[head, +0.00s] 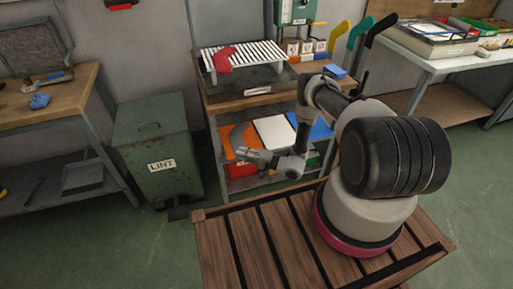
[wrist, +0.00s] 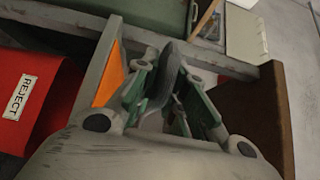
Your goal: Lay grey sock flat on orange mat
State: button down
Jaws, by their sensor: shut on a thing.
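My gripper (head: 248,156) is in front of the middle shelf of the bench and is shut on the grey sock (head: 238,136). In the wrist view the green-padded fingers of my gripper (wrist: 172,92) pinch the dark grey sock (wrist: 173,68), which stands up between them. The orange mat (head: 224,150) is on the left of that shelf, with the sock in front of part of it. An orange strip of the mat (wrist: 112,76) shows left of the fingers in the wrist view. Whether the sock touches the mat cannot be told.
A white mat (head: 274,134) and a blue mat (head: 320,129) are right of the orange one. A red REJECT bin (wrist: 36,96) is close at left in the wrist view. A red sock (head: 222,60) lies on the slatted rack above. A green LINT bin (head: 158,148) stands left.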

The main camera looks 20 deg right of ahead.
jog(key=shift+a+f, duration=0.2)
jog(key=shift+f, duration=2.3)
jog(key=c, duration=1)
grip_release()
jog(key=shift+c, duration=0.2)
jog(key=shift+f, duration=0.2)
jog(key=shift+f, duration=0.4)
